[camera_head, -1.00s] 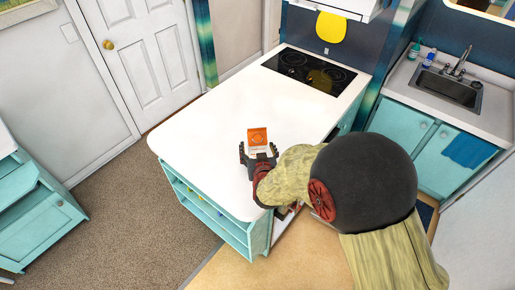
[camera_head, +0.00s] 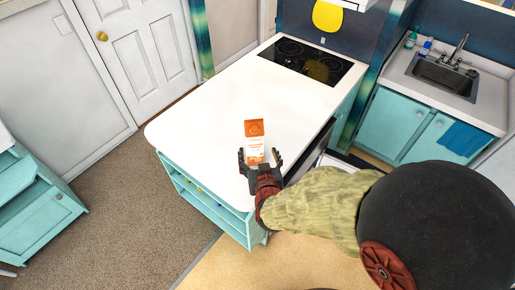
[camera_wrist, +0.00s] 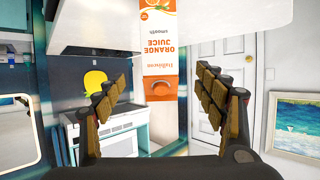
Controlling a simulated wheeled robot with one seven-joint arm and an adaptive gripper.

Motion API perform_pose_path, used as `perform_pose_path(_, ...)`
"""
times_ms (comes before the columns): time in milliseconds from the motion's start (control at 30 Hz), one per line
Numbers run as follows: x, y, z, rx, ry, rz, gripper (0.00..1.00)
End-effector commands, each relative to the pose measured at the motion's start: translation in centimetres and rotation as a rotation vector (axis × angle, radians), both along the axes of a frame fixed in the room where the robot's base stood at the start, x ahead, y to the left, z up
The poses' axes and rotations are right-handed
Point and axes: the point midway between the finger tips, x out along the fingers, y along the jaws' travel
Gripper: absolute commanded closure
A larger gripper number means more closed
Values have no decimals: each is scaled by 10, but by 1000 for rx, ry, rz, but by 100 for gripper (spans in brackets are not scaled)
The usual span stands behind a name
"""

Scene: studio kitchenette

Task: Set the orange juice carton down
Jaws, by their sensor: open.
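The orange juice carton (camera_head: 254,141) stands upright on the white island counter (camera_head: 215,115), near its front right edge. It has an orange top and a white lower front. Its base is hidden behind my gripper, so contact with the counter cannot be seen directly. My gripper (camera_head: 260,160) is open on the near side of the carton. In the wrist view the scene is upside down. There the carton (camera_wrist: 160,45) shows between the spread fingers of my gripper (camera_wrist: 160,75), with a clear gap on each side.
A black cooktop (camera_head: 306,62) is at the counter's far end. A sink (camera_head: 443,78) with bottles beside it is at the right. Open shelves (camera_head: 205,200) are under the counter's near side. The counter left of the carton is clear.

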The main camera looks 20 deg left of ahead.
Motion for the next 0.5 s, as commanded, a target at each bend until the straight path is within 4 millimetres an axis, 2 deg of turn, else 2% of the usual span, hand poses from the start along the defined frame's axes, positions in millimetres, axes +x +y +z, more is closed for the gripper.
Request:
perform_pose_path(367,-4,-3,3,2,2,-2,29)
perform_pose_path(500,4,-16,21,17,46,-12,29)
